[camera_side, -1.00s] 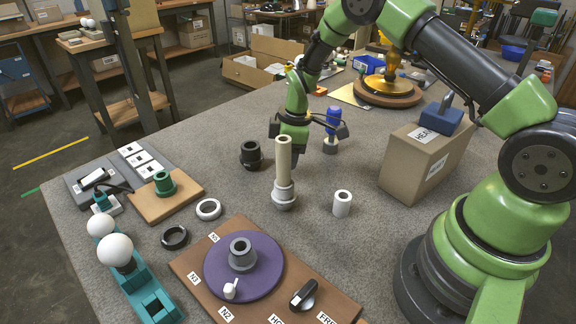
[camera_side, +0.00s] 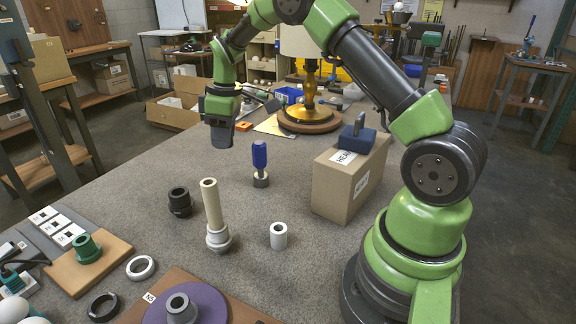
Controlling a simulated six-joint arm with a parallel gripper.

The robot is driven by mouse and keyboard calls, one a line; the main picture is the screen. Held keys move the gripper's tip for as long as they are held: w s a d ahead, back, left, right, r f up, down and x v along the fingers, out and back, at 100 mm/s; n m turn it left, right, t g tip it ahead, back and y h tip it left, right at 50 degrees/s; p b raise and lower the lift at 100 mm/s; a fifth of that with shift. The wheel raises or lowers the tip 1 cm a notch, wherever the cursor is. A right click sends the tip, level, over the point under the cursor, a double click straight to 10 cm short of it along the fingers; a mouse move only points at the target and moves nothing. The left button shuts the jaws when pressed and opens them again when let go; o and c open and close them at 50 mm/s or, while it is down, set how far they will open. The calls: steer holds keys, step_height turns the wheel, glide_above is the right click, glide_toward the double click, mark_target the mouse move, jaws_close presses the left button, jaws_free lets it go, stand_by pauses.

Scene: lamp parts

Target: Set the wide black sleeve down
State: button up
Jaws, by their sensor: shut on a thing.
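My gripper (camera_side: 221,124) is in the air beyond the beige rod, pointing down. It is shut on a dark, blocky piece (camera_side: 221,137), which I take for the wide black sleeve. Its outline merges with the fingers, and it hangs clear of the grey table. Another black sleeve-like piece (camera_side: 180,202) with an open top stands upright on the table, lower left of my gripper and apart from it.
A beige rod (camera_side: 212,203) stands upright in a grey socket. A white sleeve (camera_side: 278,235), a blue-handled tool (camera_side: 260,160) and a cardboard box (camera_side: 345,185) stand to the right. Bare table (camera_side: 130,185) lies left of the black piece.

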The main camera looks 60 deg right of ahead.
steer(key=d+m+h, duration=0.1)
steer(key=d+m, duration=0.6)
steer(key=d, duration=0.4)
steer(key=m+h, duration=0.1)
steer(key=m, duration=0.6)
glide_above(288, 163)
steer(key=f, duration=1)
steer(key=shift+s+a+f, duration=0.25)
steer(key=shift+f, duration=2.3)
steer(key=shift+f, duration=0.15)
steer(key=o, duration=1)
steer(key=shift+c, duration=0.2)
